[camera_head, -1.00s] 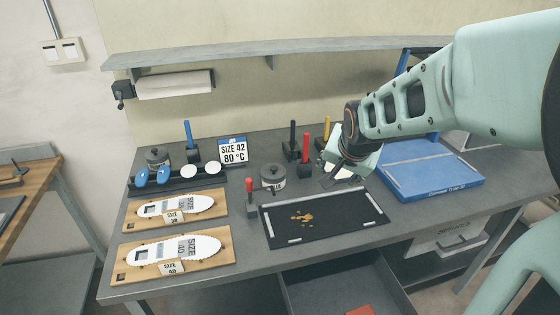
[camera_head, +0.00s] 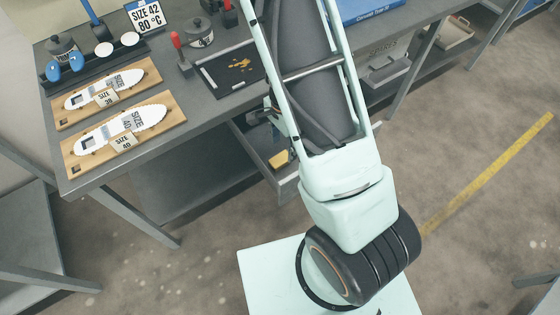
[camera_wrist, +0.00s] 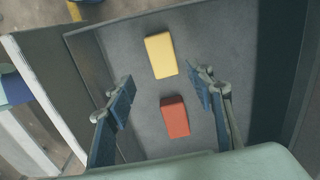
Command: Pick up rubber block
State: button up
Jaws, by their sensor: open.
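Two small blocks lie apart on the floor of an open grey drawer (camera_wrist: 215,35) in the wrist view: a yellow block (camera_wrist: 161,55) and a red block (camera_wrist: 175,117). I cannot tell which one is the rubber block. My gripper (camera_wrist: 163,80) is open and empty, its blue-padded fingers reaching down over the drawer. The red block shows between the fingers and the yellow one just beyond the fingertips.
The drawer walls stand close around my gripper. Above, the bench (camera_head: 85,177) carries two boards with white insoles, a black tray (camera_head: 215,75), a red-handled tool (camera_head: 180,55) and a size sign (camera_head: 149,14).

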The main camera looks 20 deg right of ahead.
aim_at(282, 157)
jog(key=f, duration=0.2)
jog(key=f+b, duration=0.1)
jog(key=f, duration=0.4)
jog(key=shift+w+a+f, duration=0.15)
jog(key=shift+w, duration=0.1)
jog(key=shift+c, duration=0.5)
jog(key=c, duration=1.1)
jog(key=shift+c, duration=0.2)
